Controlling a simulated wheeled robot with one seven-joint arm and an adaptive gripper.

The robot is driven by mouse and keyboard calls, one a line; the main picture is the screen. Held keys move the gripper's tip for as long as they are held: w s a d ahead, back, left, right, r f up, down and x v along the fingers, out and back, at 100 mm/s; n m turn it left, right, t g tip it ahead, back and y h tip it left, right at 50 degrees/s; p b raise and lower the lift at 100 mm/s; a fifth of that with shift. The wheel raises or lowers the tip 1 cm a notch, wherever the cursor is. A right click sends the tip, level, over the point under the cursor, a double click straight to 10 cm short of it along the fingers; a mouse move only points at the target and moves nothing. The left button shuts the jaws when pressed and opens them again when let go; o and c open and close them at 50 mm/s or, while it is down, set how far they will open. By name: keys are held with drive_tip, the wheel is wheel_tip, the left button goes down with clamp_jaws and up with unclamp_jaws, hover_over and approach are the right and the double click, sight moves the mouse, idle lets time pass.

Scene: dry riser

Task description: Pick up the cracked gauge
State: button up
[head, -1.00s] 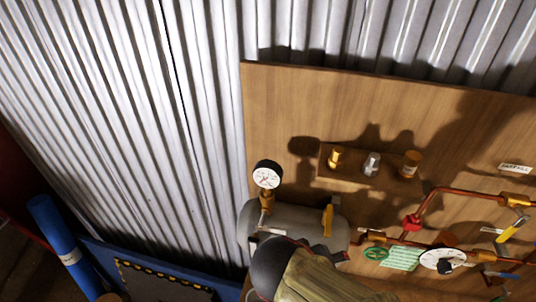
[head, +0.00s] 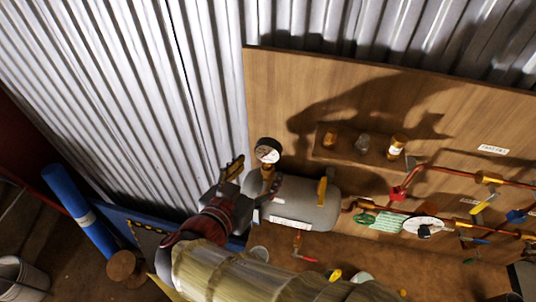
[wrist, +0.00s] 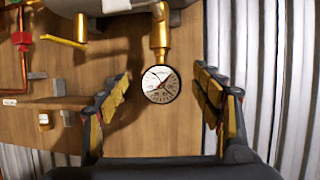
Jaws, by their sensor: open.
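The gauge (head: 268,150) is round, with a white face, a dark rim and thin dark and red marks; I cannot tell for sure which are cracks. It stands on a brass stem at the left end of a grey tank (head: 310,206). My gripper (head: 253,177) is open beside the gauge and stem, with its fingers pointing up toward them in the head view. In the wrist view the gauge (wrist: 160,84) appears between the two spread, yellow-padded fingers, with clear gaps on both sides. The picture there is inverted, with the brass stem (wrist: 159,38) above the dial.
A wooden back panel (head: 275,95) carries a small shelf (head: 345,158) with several fittings, right of the gauge. Copper pipes (head: 455,176) with valves run further right. A corrugated metal wall (head: 130,90) rises behind. A blue cylinder (head: 66,192) leans at the left.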

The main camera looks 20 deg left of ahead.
sight(266, 162)
drive_tip(key=x, duration=0.2)
drive_tip(key=shift+w+p, duration=0.3)
drive_tip(key=shift+p, duration=0.05)
drive_tip(key=p+x, duration=0.1)
drive_tip(key=x, duration=0.1)
drive_tip(key=p+x, duration=0.1)
drive_tip(key=x, duration=0.2)
drive_tip(key=shift+a+f, duration=0.15)
drive_tip(key=shift+f, duration=0.3)
drive_tip(key=c, duration=0.3)
drive_tip(key=c, duration=0.9)
drive_tip(key=shift+a+r, duration=0.1)
clamp_jaws()
drive_tip(key=shift+r, duration=0.1)
